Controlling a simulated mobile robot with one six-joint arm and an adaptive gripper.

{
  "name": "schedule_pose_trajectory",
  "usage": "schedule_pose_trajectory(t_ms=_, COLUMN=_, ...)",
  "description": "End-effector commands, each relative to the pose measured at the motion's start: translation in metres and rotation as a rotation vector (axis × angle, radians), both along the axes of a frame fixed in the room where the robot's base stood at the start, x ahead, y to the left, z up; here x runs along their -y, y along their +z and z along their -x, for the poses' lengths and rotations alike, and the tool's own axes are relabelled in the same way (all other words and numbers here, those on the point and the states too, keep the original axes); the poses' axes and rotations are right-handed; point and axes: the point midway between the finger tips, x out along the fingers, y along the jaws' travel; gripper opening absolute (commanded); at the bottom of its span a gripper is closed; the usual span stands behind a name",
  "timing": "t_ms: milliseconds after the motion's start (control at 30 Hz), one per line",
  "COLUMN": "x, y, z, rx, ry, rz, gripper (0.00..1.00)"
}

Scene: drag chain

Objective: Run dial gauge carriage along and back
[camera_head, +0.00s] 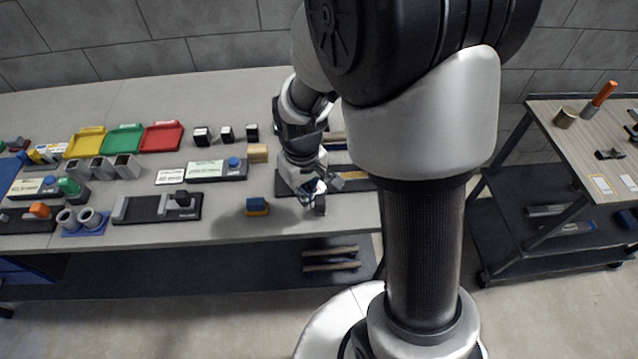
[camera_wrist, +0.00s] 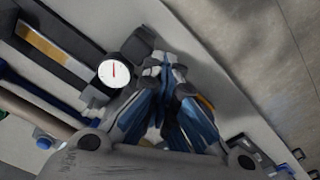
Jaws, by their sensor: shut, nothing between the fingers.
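The dial gauge (camera_wrist: 113,73) shows its round white face and red needle in the wrist view. It sits beside a dark block (camera_wrist: 140,44) that looks like part of its carriage. My gripper (camera_wrist: 166,62) is shut and empty, its blue-sided fingers close to the dark block; I cannot tell whether they touch it. In the head view my gripper (camera_head: 319,190) is low over the front part of a dark base board (camera_head: 353,185), just above a dark block (camera_head: 319,205).
A dark fixture board (camera_head: 155,208) lies further left, with coloured trays (camera_head: 123,139) behind. The table's front edge is close to my gripper. A wooden-topped cart (camera_head: 590,150) stands apart at the right.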

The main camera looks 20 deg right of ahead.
Motion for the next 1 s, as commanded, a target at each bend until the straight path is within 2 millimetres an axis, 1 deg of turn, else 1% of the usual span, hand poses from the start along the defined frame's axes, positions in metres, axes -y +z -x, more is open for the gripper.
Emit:
schedule_pose_trajectory(t_ms=33, x=-0.001, y=-0.014, z=0.009, rx=-0.027, ry=-0.002, rz=-0.001, gripper=0.0)
schedule_pose_trajectory(t_ms=333, x=0.001, y=-0.014, z=0.01, rx=-0.027, ry=-0.002, rz=-0.001, gripper=0.0)
schedule_pose_trajectory(t_ms=1000, x=0.024, y=-0.014, z=0.017, rx=-0.026, ry=-0.003, rz=-0.001, gripper=0.0)
